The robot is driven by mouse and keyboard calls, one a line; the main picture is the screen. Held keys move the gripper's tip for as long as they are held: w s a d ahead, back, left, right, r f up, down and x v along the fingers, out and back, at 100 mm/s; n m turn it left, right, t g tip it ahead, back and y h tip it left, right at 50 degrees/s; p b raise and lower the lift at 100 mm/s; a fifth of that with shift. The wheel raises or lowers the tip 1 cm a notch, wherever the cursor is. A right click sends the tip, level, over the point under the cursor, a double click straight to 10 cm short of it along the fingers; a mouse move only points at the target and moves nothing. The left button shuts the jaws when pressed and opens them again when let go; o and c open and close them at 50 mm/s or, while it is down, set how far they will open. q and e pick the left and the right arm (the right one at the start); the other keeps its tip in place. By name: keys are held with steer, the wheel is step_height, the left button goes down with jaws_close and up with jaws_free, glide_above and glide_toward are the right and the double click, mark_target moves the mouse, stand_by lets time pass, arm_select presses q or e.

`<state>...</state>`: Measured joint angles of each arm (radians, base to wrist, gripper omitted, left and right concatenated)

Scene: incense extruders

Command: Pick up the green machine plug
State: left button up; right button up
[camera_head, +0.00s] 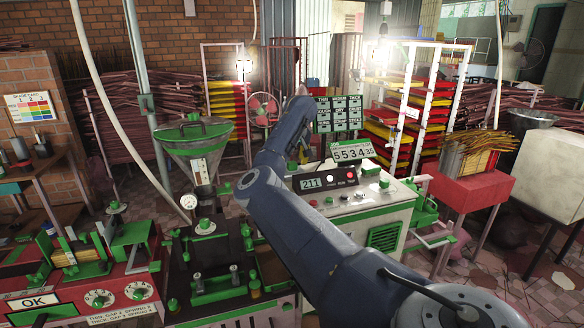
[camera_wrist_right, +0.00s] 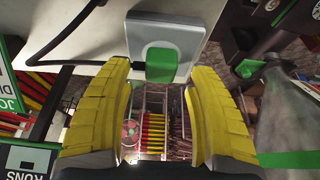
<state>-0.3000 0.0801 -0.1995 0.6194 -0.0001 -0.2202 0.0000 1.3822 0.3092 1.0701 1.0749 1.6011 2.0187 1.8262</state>
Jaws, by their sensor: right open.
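The green machine plug (camera_wrist_right: 161,65) sits on a pale grey square socket plate (camera_wrist_right: 190,38) in the right wrist view. A black cord (camera_wrist_right: 85,63) runs off from its left side. My right gripper (camera_wrist_right: 156,82) is open, with its yellow ribbed fingers on either side of the plug's position. Gaps show between the plug and both fingers; how far ahead of the fingertips it lies is hard to tell. In the head view my right arm reaches forward over the machine, and I cannot make out the fingers or the plug. My left gripper is not in view.
In the head view the white and green machine (camera_head: 375,214) stands under my right arm, with a number display (camera_head: 352,152) on top. A metal hopper (camera_head: 194,139) stands to the left. In the wrist view a grey funnel-like body (camera_wrist_right: 286,115) is close right of the fingers.

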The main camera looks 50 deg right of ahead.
steer(key=shift+w+d+f, duration=0.1)
steer(key=shift+w+f, duration=0.1)
steer(key=shift+f, duration=0.45)
steer(key=shift+c, duration=0.5)
jaws_close()
